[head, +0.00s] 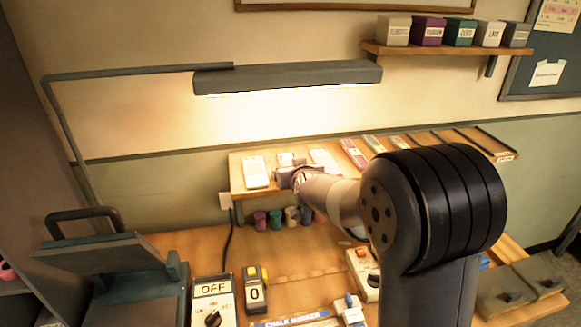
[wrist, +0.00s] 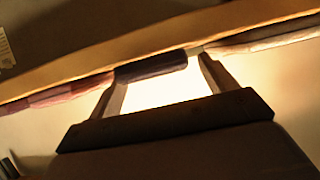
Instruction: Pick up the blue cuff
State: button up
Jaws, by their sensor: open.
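No thing is clearly recognisable as the blue cuff. A small dark bluish cup-like piece (head: 306,215) shows below the raised shelf, in a row with purple, teal, cream and pink ones; it may be the cuff. My gripper (head: 290,176) is at the shelf, above that row, partly hidden by my arm. In the wrist view my gripper (wrist: 161,70) is open, its two fingers apart. A dark, rounded bar-like piece (wrist: 150,67) lies across the fingertips along a wooden edge; whether it is between them or beyond them I cannot tell. No grip on it shows.
The raised shelf (head: 240,183) holds several flat white, red and green pieces. A lamp (head: 290,77) hangs above. On the bench stand an OFF switch box (head: 213,305), a yellow-grey counter (head: 255,290) and a teal press (head: 110,265). Bench space before the cups is clear.

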jog(key=shift+w+a+f, duration=0.15)
jog(key=shift+w+f, duration=0.15)
jog(key=shift+w, duration=0.3)
jog(key=c, duration=1.1)
